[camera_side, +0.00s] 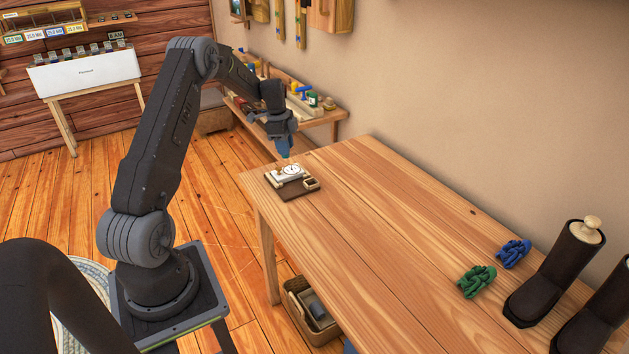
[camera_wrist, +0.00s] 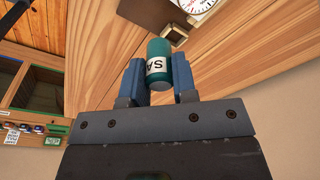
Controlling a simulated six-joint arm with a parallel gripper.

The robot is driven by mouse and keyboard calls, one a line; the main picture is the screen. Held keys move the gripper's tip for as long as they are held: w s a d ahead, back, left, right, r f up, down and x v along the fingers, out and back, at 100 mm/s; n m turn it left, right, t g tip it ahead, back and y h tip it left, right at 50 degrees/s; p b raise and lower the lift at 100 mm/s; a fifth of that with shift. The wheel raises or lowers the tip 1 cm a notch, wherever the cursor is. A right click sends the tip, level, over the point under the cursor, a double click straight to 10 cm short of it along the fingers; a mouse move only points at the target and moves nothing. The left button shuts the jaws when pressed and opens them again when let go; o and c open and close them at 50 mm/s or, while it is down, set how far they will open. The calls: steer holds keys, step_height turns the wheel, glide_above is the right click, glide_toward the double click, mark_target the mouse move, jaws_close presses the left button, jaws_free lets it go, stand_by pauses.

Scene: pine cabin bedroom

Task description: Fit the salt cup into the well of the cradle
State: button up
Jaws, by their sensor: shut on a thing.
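The salt cup (camera_wrist: 159,63) is a teal cylinder with a white label showing the letters "SA" in the wrist view. My gripper (camera_wrist: 159,80) is shut on it, one blue finger on each side. In the side view my gripper (camera_side: 284,152) points down above the far edge of the cradle; I cannot make out the cup there. The cradle (camera_side: 295,190) is a dark brown base near the table's far left corner, carrying a white dial (camera_side: 291,170) and a small square wooden well (camera_side: 312,183). In the wrist view the cradle (camera_wrist: 150,12) is at the top, beyond the cup.
The wooden table (camera_side: 390,210) is mostly clear. Green (camera_side: 477,281) and blue (camera_side: 513,253) knotted bundles and dark boots (camera_side: 556,275) stand at its right end. A bench (camera_side: 335,114) with small bottles is behind my gripper. A basket (camera_side: 312,312) is below the table.

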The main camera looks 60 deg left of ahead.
steer(key=s+a, duration=0.1)
steer(key=s, duration=0.2)
glide_above(311, 185)
step_height(311, 185, down, 7)
steer(key=shift+r, duration=0.15)
steer(key=shift+f, duration=1.95)
steer(key=shift+f, duration=0.1)
steer(key=o, duration=0.9)
